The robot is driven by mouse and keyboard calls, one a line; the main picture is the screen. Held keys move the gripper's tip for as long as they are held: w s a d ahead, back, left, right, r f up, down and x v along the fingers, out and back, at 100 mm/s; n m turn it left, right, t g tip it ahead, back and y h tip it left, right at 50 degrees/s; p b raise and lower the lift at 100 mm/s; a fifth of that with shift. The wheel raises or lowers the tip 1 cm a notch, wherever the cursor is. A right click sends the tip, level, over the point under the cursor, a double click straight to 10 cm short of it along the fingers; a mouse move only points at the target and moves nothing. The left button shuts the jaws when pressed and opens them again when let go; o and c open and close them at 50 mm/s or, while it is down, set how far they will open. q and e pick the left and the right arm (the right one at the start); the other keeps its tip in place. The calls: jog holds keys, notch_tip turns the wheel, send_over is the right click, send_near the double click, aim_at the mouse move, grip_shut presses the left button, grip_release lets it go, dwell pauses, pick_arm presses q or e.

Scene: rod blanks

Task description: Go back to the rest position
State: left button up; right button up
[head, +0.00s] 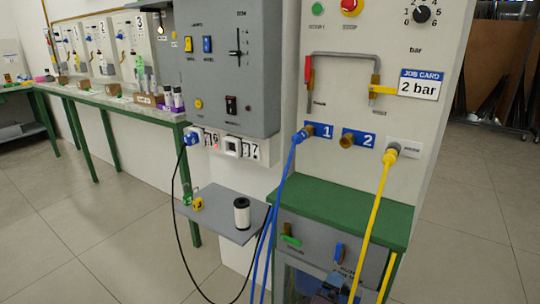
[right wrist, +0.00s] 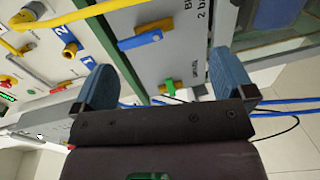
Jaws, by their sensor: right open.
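My right gripper (right wrist: 162,68) is open and empty in the right wrist view, its two blue fingers wide apart. Between and beyond them are a blue-handled valve (right wrist: 140,41) and a green-handled valve (right wrist: 169,88) on a grey panel; neither is gripped. In the head view, what seems to be part of this gripper (head: 328,288) shows at the bottom edge, below the blue valve handle (head: 339,253) and the green valve handle (head: 291,240). My left gripper is in neither view.
A blue hose (head: 282,190) runs down from port 1, and a yellow hose (head: 374,225) from a port right of port 2. The green bench top (head: 340,205) juts out above the valves. A grey shelf (head: 222,222) holds a dark-capped white cylinder (head: 242,214). Floor at right is clear.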

pick_arm(q)
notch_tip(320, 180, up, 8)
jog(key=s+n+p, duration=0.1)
jog(key=p, duration=1.1)
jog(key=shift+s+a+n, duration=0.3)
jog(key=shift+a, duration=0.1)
pick_arm(e)
jog(key=s+d+r+m+g+y, duration=0.1)
jog(key=s+d+r+m+y, duration=0.1)
jog(key=s, duration=1.1)
jog(key=s+d+r+m+g+y, duration=0.1)
jog(key=s+d+m+y, duration=0.3)
jog(key=s, duration=0.9)
jog(key=s+d+r+m+y, duration=0.3)
jog(key=s+d+r, duration=0.1)
jog(key=s, duration=0.9)
jog(key=shift+d+m+g, duration=0.4)
jog(key=shift+d, duration=0.1)
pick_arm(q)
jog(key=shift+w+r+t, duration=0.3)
pick_arm(e)
jog(key=shift+f, duration=0.1)
